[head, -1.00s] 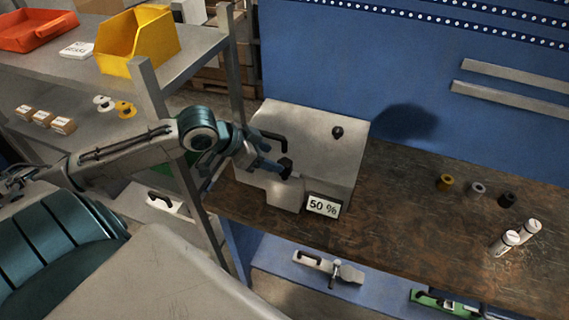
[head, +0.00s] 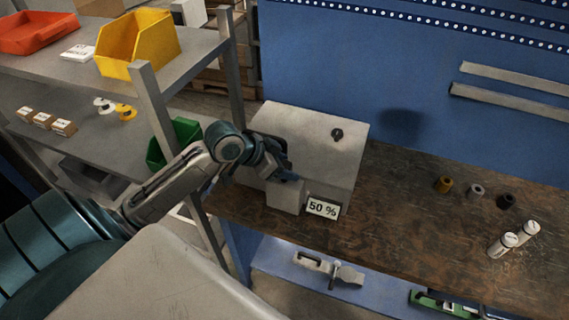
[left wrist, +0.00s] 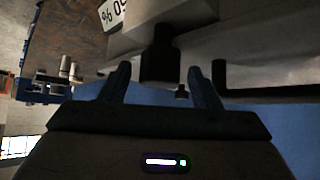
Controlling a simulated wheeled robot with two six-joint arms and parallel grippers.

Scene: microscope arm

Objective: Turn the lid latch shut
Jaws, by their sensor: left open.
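A pale grey box (head: 315,140) stands on the bench, with a small dark knob (head: 337,133) on its lid. My left gripper (head: 288,175) is at the front left of the box, above a grey block beside the 50 % sign (head: 322,207). In the left wrist view its two fingers (left wrist: 160,82) are open. A dark stubby piece (left wrist: 160,55), apparently the latch, shows between them; I cannot tell whether they touch it. In the head view the gripper hides this piece. A black bar handle (left wrist: 265,93) is right of the fingers in the wrist view. My right gripper is out of view.
The wooden bench (head: 420,210) is clear right of the box, up to several small rings and two white cylinders (head: 503,244). A grey shelf with a yellow bin (head: 138,42) stands left. A blue wall (head: 420,80) is behind.

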